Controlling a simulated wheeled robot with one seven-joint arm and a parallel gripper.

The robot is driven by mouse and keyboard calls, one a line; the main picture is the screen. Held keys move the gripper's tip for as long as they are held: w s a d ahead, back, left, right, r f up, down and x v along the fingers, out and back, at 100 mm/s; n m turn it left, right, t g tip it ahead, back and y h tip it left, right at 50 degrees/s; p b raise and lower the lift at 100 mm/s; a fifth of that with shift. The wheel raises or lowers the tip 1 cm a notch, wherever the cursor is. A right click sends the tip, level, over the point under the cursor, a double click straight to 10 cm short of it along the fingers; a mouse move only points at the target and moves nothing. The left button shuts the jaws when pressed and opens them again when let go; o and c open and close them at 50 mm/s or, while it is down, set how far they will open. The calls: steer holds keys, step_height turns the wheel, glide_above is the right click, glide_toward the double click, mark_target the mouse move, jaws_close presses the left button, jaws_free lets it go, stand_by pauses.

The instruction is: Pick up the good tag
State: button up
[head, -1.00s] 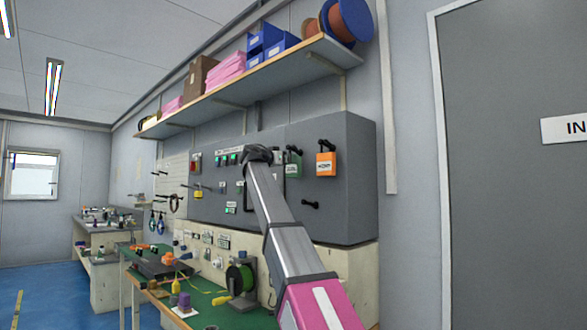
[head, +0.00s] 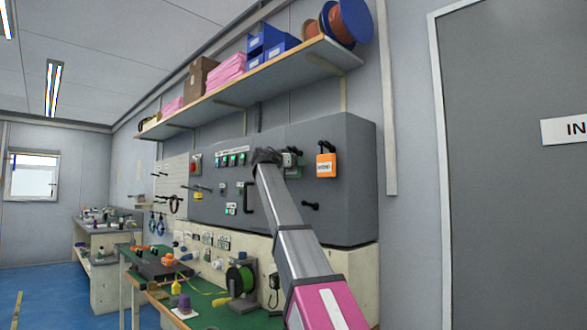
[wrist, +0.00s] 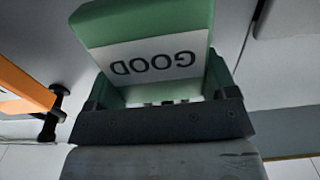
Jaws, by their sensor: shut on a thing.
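The good tag (wrist: 150,55) is a green block with a white label reading GOOD, upside down in the wrist view. My gripper (wrist: 158,92) is shut on it, with a dark finger at each side. In the head view my gripper (head: 267,156) is up at the grey panel, beside a black hook. Only a small part of the tag (head: 289,159) shows there, next to the gripper. I cannot tell whether the tag still hangs on its hook.
An orange tag (head: 326,166) hangs on a hook just right of my gripper. Black handles and small switches (head: 237,160) sit on the grey panel (head: 350,190). A shelf (head: 290,60) with boxes and spools is above. A green bench (head: 235,318) is below.

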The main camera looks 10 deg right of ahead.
steer(key=shift+r, duration=0.15)
steer(key=shift+r, duration=0.3)
steer(key=v, duration=1.8)
steer(key=shift+r, duration=0.4)
steer(key=shift+f, duration=0.1)
steer(key=s+d+f+m+g+h, duration=0.15)
steer(key=d+f, duration=0.35)
steer(key=f, duration=0.6)
steer(key=s+d+f+m+g+h, duration=0.1)
steer(key=d+f+m+g, duration=0.15)
steer(key=d+f, duration=0.55)
steer(key=shift+n, duration=0.5)
steer(key=shift+w+d+f, duration=0.5)
steer(key=shift+w+d, duration=0.4)
steer(key=shift+w+d+f, duration=0.5)
steer(key=shift+w+d, duration=0.4)
steer(key=shift+w+d+f, duration=0.45)
steer(key=shift+w+d, duration=0.45)
steer(key=shift+d, duration=0.05)
steer(key=shift+w+d+f, duration=0.35)
steer(key=shift+d+f, duration=0.1)
steer(key=shift+f, duration=0.1)
